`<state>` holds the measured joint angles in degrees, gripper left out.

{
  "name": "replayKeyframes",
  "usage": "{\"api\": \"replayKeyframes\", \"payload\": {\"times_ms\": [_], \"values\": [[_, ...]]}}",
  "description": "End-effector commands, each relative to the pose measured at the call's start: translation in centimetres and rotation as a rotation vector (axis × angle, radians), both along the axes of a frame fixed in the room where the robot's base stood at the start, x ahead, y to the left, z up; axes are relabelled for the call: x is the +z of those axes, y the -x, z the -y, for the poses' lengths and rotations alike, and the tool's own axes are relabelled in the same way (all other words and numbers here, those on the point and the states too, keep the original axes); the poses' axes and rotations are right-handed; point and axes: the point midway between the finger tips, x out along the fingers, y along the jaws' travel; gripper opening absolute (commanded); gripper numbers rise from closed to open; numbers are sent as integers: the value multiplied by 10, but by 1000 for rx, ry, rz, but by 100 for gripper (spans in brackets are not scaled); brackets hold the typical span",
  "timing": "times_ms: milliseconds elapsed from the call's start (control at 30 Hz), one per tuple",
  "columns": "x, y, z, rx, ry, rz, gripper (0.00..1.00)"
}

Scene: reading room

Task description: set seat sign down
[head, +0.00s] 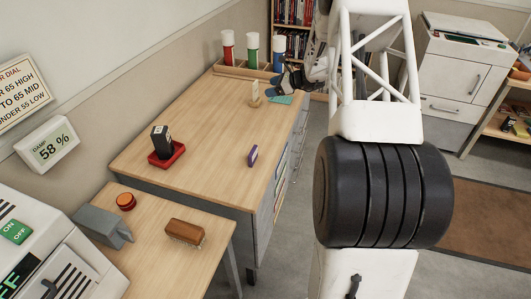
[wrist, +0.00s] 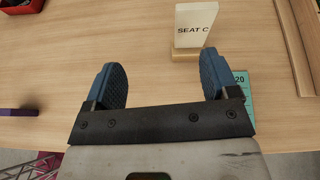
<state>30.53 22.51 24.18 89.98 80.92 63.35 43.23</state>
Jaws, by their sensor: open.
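The seat sign (wrist: 195,26) is a white card reading "SEAT C" on a small wooden base. It stands upright on the wooden desk (wrist: 150,50), just beyond my fingertips and nearer the right finger. In the head view the sign (head: 255,91) stands near the desk's far right part. My gripper (wrist: 161,78) is open, with nothing between its two blue fingers. In the head view my gripper (head: 284,83) is to the right of the sign, and the arm hides part of it.
A teal card (head: 281,100) marked "20" lies beside the sign, partly behind my right finger in the wrist view. A purple block (head: 253,156) and a red tray (head: 167,156) with a black stamp are nearer.

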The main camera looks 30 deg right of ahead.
Motion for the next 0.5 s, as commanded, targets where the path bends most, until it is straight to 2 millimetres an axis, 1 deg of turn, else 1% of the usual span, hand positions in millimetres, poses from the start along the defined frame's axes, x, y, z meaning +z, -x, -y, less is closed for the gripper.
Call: {"api": "replayKeyframes", "payload": {"times_ms": [33, 267, 300, 500], "values": [[13, 5, -14, 32, 29, 9, 80], [62, 41, -76, 200, 182, 44, 80], [70, 49, -87, 230, 209, 50, 80], [107, 90, -137, 384, 346, 89, 80]]}}
